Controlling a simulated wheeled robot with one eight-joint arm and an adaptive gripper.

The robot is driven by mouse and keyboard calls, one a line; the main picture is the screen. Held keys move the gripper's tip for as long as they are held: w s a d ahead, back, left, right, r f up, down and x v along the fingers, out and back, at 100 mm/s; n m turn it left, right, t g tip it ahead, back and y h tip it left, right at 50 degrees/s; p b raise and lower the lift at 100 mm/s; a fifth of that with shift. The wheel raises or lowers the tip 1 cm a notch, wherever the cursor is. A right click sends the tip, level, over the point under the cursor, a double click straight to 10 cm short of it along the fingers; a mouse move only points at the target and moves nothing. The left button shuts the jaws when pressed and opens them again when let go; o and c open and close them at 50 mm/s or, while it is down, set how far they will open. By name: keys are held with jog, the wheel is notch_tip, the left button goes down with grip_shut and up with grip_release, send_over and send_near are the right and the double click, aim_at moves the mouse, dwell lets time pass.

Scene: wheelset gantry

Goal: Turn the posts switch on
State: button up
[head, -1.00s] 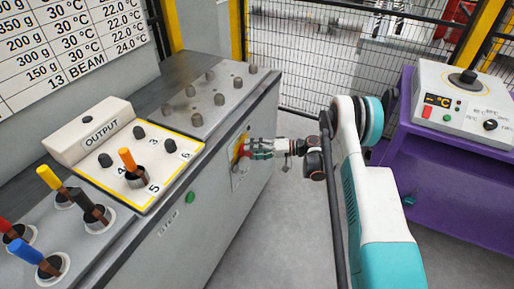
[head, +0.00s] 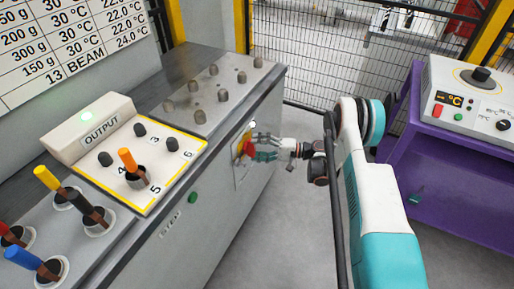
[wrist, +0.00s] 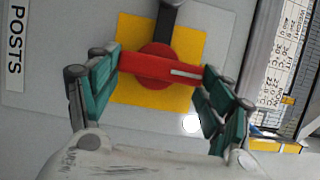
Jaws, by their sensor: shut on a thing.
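The posts switch is a red rotary handle (wrist: 160,68) on a yellow square plate (wrist: 190,45), beside a POSTS label (wrist: 15,40) in the wrist view. The handle lies nearly level across that picture, its white mark toward the right. My gripper (wrist: 160,75) has one teal finger at each end of the handle and is shut on it. A lamp (wrist: 190,123) beside the plate glows white. In the head view the red handle (head: 248,148) is on the cabinet's side face, with my gripper (head: 258,147) reaching it from the right.
A purple bench (head: 455,190) stands at right. Grey floor (head: 285,235) is clear between them.

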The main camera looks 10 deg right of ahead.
jog(key=o, duration=1.5)
jog(key=v, duration=0.7)
jog(key=shift+d, duration=0.3)
